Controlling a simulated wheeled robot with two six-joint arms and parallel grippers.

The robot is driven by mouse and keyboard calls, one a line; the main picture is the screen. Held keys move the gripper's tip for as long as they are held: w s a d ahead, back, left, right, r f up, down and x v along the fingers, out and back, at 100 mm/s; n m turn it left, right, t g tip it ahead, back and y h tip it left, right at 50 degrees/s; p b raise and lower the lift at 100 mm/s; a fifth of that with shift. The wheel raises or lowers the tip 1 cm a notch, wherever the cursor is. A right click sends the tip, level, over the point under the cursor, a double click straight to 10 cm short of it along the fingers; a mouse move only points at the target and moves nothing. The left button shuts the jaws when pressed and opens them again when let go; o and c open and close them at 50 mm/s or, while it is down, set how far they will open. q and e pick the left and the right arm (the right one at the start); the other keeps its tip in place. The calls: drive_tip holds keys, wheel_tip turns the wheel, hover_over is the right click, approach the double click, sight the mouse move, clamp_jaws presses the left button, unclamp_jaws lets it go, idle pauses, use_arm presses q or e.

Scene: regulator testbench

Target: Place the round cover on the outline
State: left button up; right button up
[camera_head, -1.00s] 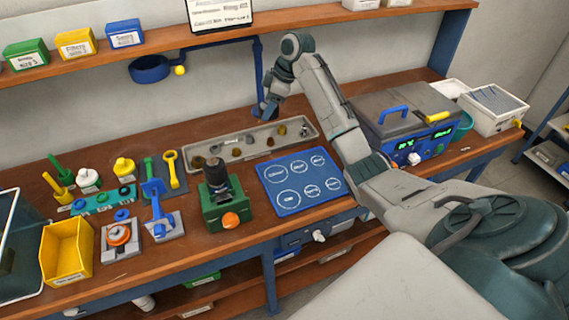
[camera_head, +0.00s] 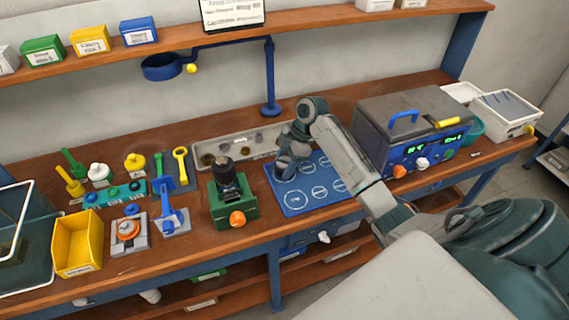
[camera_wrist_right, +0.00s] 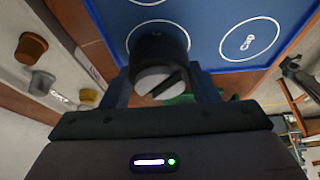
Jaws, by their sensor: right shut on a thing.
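A blue mat (camera_head: 325,200) with several white circular outlines lies on the bench. My right gripper (camera_head: 287,172) is above or at its far left part in the head view. In the right wrist view my right gripper (camera_wrist_right: 160,82) is shut on a dark round cover (camera_wrist_right: 160,50) with a pale slotted face. The cover overlaps one white outline (camera_wrist_right: 152,23) in that view. Whether it touches the mat I cannot tell. Another labelled outline (camera_wrist_right: 250,39) beside it is empty. The cover is hidden by my gripper in the head view. My left gripper is not in view.
A grey tray (camera_head: 198,148) with several small parts lies behind the mat. A green stand (camera_head: 232,207) with a black top is left of the mat. A grey tester box (camera_head: 408,130) is at right. A blue post (camera_head: 269,80) rises behind the tray.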

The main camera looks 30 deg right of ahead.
drive_tip(key=shift+f, duration=0.65)
drive_tip(key=shift+f, duration=0.15)
drive_tip(key=o, duration=0.7)
drive_tip(key=shift+d+r, duration=0.1)
drive_tip(key=shift+r, duration=0.3)
drive_tip(key=b+v, duration=0.4)
drive_tip(key=v, duration=0.7)
drive_tip(key=shift+r, duration=0.2)
